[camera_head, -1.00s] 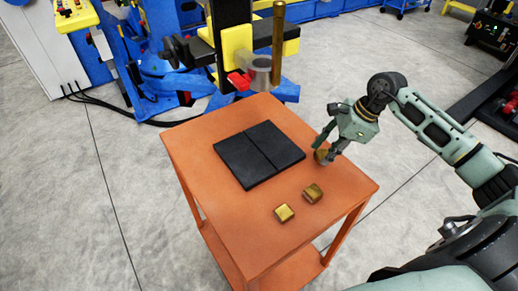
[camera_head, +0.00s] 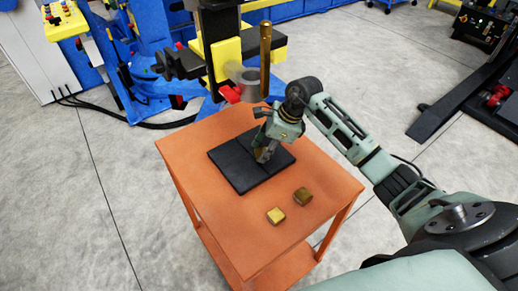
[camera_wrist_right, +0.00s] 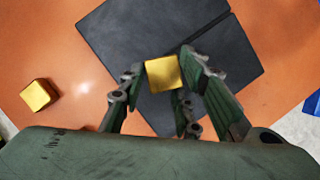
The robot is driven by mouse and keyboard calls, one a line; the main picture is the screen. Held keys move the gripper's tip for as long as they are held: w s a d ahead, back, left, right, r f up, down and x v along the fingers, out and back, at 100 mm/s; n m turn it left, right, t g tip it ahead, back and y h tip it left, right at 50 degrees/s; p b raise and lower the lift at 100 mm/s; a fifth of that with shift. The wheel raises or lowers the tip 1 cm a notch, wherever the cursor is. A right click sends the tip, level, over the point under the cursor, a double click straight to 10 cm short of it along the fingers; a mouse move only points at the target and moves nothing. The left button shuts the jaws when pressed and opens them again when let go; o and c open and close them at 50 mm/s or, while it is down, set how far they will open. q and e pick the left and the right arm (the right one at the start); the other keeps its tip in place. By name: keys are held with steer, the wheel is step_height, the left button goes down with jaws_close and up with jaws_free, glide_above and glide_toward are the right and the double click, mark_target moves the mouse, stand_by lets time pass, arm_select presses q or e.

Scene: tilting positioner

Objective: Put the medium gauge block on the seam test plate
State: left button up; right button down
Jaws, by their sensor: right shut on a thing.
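The seam test plate (camera_head: 226,165) is a flat black square with a seam across its middle, lying on the orange table. It also shows in the right wrist view (camera_wrist_right: 120,40). My right gripper (camera_head: 264,155) is over the plate, shut on a gold gauge block (camera_wrist_right: 162,73), which shows between its fingers in the right wrist view. I cannot tell if the block touches the plate or which size it is. In the head view the gripper mostly hides it. Two other gold blocks, one nearer (camera_head: 276,215) and one farther right (camera_head: 302,197), stand on the table. My left gripper is out of view.
The orange table (camera_head: 190,150) has free room around the plate. A blue and yellow machine with an upright brass rod (camera_head: 265,60) stands close behind the table's far edge. Grey floor lies around the table.

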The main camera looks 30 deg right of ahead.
steer(key=shift+w+a+f+p, duration=0.25)
steer(key=shift+w+a+p, duration=0.3)
steer(key=shift+a, duration=0.4)
steer(key=shift+w+f, duration=0.1)
steer(key=shift+f, duration=0.25)
steer(key=shift+d, duration=0.15)
steer(key=shift+f, duration=0.2)
steer(key=c, duration=1.3)
jaws_free()
